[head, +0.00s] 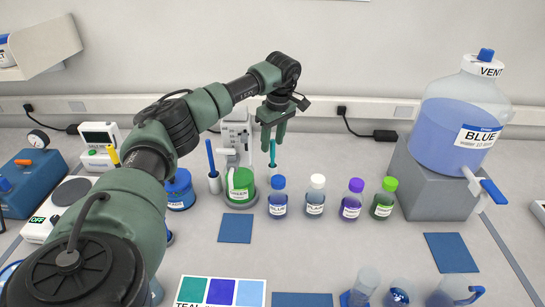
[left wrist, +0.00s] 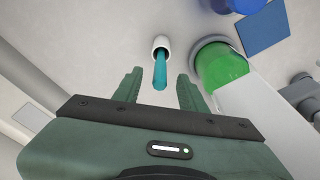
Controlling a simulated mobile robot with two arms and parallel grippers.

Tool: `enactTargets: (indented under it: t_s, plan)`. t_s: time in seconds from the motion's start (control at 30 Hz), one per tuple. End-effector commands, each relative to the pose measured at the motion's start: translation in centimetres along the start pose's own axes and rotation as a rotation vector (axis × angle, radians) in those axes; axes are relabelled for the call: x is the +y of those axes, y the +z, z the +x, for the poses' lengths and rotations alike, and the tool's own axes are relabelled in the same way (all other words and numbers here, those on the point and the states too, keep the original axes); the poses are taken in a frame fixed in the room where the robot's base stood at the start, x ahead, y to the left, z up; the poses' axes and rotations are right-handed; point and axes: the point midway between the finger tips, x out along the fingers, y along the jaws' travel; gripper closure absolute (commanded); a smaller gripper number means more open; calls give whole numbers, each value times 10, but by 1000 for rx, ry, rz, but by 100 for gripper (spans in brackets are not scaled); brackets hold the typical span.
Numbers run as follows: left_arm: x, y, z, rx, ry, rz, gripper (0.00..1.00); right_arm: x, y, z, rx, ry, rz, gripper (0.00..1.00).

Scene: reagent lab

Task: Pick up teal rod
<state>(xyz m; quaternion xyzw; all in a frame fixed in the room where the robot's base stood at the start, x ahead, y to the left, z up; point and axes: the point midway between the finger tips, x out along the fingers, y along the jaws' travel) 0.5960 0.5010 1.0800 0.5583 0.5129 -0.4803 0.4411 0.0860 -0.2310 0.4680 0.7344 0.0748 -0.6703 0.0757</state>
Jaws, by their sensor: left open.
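The teal rod (head: 272,154) stands upright in a small white holder (head: 273,170) on the bench, right of the green-filled vessel. My left gripper (head: 272,143) is above the holder, pointing down, its open fingers on either side of the rod's upper part in the head view. In the left wrist view the teal rod (left wrist: 160,72) shows between the open fingertips (left wrist: 159,77), with its lower end in the white holder (left wrist: 161,44). Whether the fingers touch the rod cannot be told. My right gripper is not in view.
The green-filled vessel (head: 240,183) stands close left of the rod. A blue rod (head: 210,155) stands in another white holder. Several capped bottles, including a blue one (head: 278,196), stand in front. A blue carboy (head: 458,130) sits on a grey block (head: 425,190) at right.

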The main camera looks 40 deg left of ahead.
Motion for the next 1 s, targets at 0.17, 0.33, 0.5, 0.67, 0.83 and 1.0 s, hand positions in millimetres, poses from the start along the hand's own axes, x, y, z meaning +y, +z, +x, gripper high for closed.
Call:
enactTargets:
  t_s: [0.17,0.33,0.5,0.67,0.83,1.0]
  plan:
    - [0,0,25,0,-3,0,58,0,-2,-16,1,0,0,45]
    - [0,0,37,0,-1,0,58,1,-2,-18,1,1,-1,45]
    - [0,0,38,0,0,0,58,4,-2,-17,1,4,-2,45]
    - [0,0,38,0,0,0,100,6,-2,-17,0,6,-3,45]
    - [0,0,37,0,0,0,100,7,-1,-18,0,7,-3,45]
    - [0,0,37,0,1,0,100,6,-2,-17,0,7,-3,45]
